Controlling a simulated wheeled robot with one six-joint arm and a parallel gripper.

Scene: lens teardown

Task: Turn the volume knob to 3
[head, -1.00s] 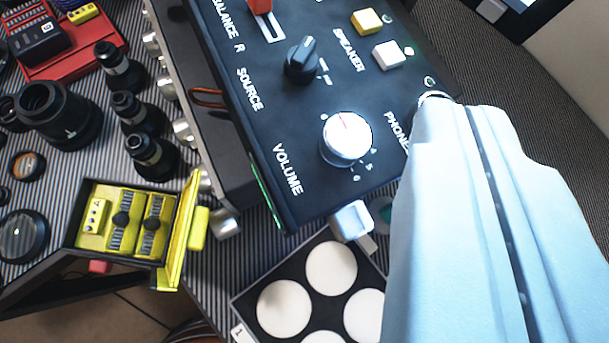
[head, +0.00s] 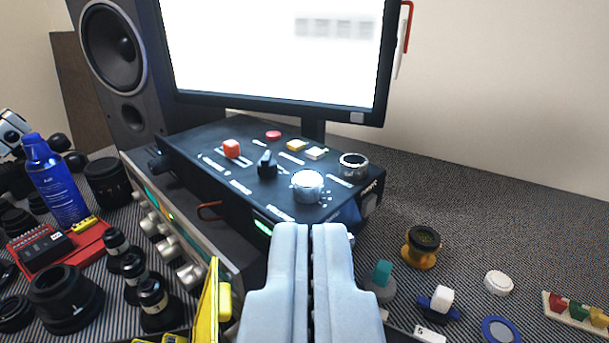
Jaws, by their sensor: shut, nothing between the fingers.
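The volume knob (head: 307,186) is a round silver-white knob on the top face of a black control box (head: 225,160), near its front right. White scale marks surround it, too small to read now, and I cannot make out its pointer. My gripper (head: 312,228) is in the lower middle of the view, its two pale fingers shut together with nothing between them. The fingertips show just below the knob in the picture, apart from it. They hide part of the box's front edge and the VOLUME label area.
A black selector knob (head: 267,166), a red slider cap (head: 231,148) and a metal ring (head: 353,166) sit on the box. A monitor (head: 280,50) and speaker (head: 112,60) stand behind. Lenses (head: 66,298) crowd the left; small parts, including a yellow-based ring (head: 422,246), lie right.

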